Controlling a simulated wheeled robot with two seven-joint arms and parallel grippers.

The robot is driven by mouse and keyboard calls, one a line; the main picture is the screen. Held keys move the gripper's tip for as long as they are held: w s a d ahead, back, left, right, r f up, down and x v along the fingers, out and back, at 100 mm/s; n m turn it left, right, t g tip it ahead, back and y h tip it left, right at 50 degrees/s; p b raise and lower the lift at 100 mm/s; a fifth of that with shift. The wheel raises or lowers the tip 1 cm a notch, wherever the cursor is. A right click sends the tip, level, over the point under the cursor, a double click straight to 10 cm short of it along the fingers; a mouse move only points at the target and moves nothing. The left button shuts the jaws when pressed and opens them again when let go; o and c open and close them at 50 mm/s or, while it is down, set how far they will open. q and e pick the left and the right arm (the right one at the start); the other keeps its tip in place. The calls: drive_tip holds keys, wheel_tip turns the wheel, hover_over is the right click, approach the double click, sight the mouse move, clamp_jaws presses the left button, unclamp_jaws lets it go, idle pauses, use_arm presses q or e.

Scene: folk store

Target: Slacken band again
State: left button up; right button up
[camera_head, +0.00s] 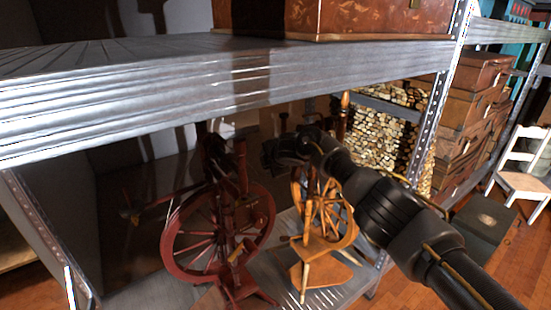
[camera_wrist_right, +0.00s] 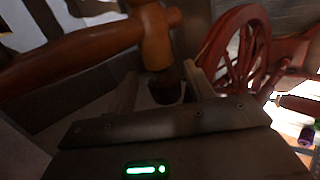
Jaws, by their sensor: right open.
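A dark red spinning wheel (camera_head: 178,240) stands on the lower shelf, and its spoked wheel also shows at the right of the right wrist view (camera_wrist_right: 236,52). A lighter wooden spinning wheel (camera_head: 318,245) stands to its right. My right gripper (camera_wrist_right: 163,84) is open, with a finger on each side of the dark end of an orange-brown turned wooden part (camera_wrist_right: 152,38). I cannot tell whether the fingers touch it. In the head view my right arm reaches in from the right above the lighter wheel. I cannot make out a band clearly. My left gripper is out of view.
A metal shelf edge (camera_head: 180,98) crosses above the wheels, carrying a brown chest (camera_head: 350,17). A perforated upright (camera_head: 432,130) stands to the right. Stacked brown cases (camera_head: 478,82) and a white chair (camera_head: 524,182) stand beyond. Wooden floor is clear at the lower right.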

drive_tip(key=shift+s+d+r, duration=0.2)
drive_tip(key=shift+s, duration=0.2)
drive_tip(key=shift+s+d+r, duration=0.15)
drive_tip(key=shift+s, duration=0.25)
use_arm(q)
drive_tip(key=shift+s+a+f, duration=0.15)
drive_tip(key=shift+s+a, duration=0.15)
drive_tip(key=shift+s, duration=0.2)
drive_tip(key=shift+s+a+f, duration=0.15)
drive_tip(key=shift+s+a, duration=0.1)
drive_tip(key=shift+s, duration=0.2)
use_arm(e)
drive_tip(key=v, duration=0.7)
drive_tip(key=shift+s, duration=0.15)
